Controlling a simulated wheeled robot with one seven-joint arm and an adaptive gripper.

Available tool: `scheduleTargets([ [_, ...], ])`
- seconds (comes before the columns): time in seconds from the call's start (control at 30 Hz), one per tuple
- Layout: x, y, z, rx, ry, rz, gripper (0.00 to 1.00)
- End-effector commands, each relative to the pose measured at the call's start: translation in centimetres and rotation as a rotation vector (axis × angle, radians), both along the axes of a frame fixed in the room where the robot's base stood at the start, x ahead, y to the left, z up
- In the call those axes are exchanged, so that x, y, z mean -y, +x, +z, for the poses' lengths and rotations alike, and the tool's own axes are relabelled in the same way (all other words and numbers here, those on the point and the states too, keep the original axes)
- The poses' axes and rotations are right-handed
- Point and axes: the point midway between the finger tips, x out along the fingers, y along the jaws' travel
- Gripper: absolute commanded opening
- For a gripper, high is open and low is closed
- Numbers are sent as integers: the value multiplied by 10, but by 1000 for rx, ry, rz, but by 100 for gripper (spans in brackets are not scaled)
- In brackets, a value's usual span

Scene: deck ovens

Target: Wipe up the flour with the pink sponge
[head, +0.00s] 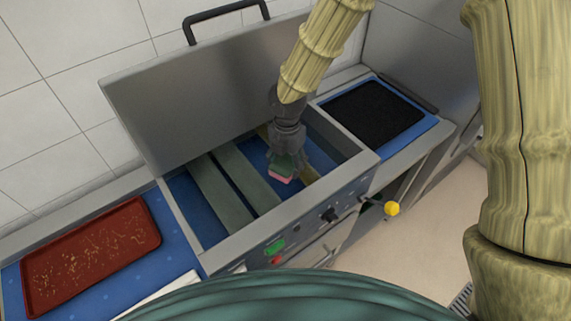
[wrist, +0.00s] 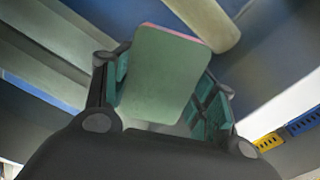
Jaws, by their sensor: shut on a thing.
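My gripper (head: 286,163) is shut on the pink sponge (head: 281,176) and holds it down inside the open steel basin. In the wrist view the sponge (wrist: 165,75) sits between the two green-padded fingers, its broad face looking grey-green with a pink edge. I cannot tell whether the sponge touches anything below. No patch of flour shows clearly. Pale specks lie scattered over the red tray (head: 28,287) at the left, and I cannot tell whether they are flour.
The basin (head: 225,258) has grey bars (head: 217,196) across its blue floor and a raised lid (head: 205,90) behind. A black mat (head: 372,110) lies on the right counter. A yellow knob (head: 392,208) sticks out in front. White sheets (head: 165,292) lie near the red tray.

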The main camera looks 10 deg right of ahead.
Motion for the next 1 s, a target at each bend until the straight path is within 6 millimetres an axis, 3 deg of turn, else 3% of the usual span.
scheduleTargets([
  [0.4,5,0,33,0,0,-8,27],
  [1.0,5,0,35,0,0,-8,27],
])
